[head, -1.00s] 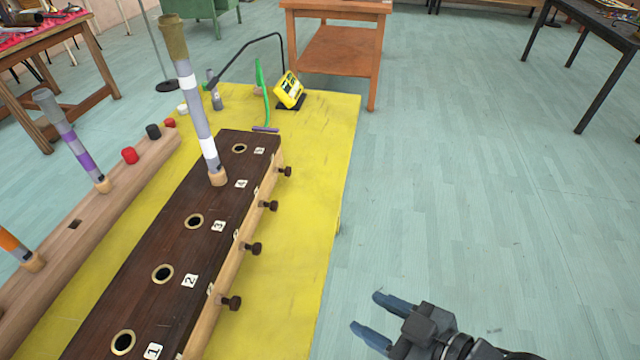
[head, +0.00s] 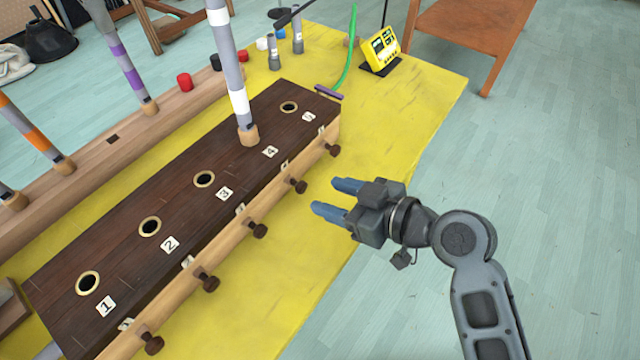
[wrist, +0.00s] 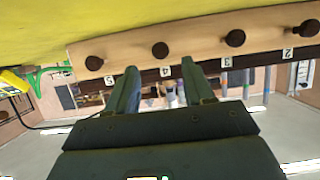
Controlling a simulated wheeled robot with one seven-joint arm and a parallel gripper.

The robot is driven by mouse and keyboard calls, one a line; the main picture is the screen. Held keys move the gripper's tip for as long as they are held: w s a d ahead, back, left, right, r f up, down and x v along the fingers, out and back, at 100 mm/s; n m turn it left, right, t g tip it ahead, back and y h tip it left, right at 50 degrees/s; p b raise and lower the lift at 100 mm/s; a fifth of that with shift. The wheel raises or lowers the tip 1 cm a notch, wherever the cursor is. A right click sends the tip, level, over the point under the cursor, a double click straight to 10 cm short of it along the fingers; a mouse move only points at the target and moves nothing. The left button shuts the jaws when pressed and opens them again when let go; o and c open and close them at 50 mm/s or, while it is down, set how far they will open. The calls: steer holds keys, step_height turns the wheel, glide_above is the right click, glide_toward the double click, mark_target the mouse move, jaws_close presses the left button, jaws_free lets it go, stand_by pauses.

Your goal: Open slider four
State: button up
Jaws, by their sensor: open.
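A long dark wooden box (head: 185,205) has numbered holes along its top and a pale front face with a row of dark knobs. The slider four knob (head: 297,186) sticks out of this face below label 4 (head: 271,152). A grey and white tube (head: 236,92) stands in the hole at 4. My gripper (head: 329,197) is open and empty, right of the slider four knob, with its fingers pointing at the face. In the wrist view, the slider four knob (wrist: 160,50) appears between the directions of the two fingertips (wrist: 160,64), apart from both.
The knobs for five (head: 332,149) and three (head: 259,229) flank it closely. A second pale beam with striped tubes (head: 125,70) lies behind. A yellow device (head: 380,48) and a green curved strip (head: 350,55) are at the far end. The yellow surface (head: 300,290) in front is clear.

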mark_target(304, 188)
steer(key=shift+x, duration=2.75)
steer(key=shift+f, duration=0.1)
steer(key=shift+c, duration=0.3)
jaws_close()
